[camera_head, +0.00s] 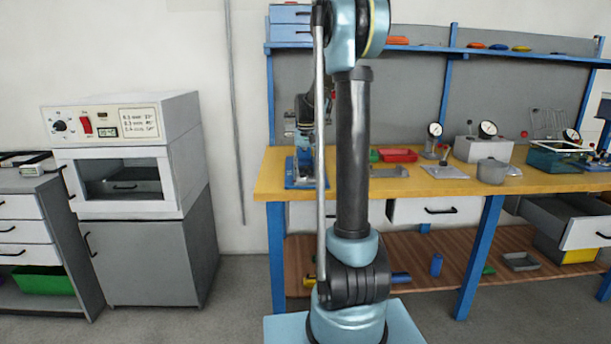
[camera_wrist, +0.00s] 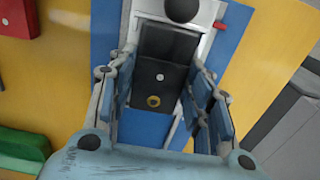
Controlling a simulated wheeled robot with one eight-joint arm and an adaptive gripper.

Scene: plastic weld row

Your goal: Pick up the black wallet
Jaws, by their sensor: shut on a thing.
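In the wrist view, a dark, flat thing that looks like the black wallet (camera_wrist: 172,84) lies between the two fingers of my gripper (camera_wrist: 163,78). It has a small pale round stud and a yellow ring on its face. The fingers are shut on it from its left and right sides. Behind it is a blue base (camera_wrist: 145,126) on the yellow bench top. In the head view, my arm reaches over the bench and partly hides my gripper (camera_head: 304,140); I cannot make out the wallet there.
The yellow bench (camera_head: 445,186) holds a red bin (camera_head: 398,155), dial gauges and a grey pot (camera_head: 492,171). A blue-based fixture (camera_head: 303,181) stands around my gripper. A blue shelf (camera_head: 500,55) runs above. An open drawer (camera_head: 570,220) juts out at right.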

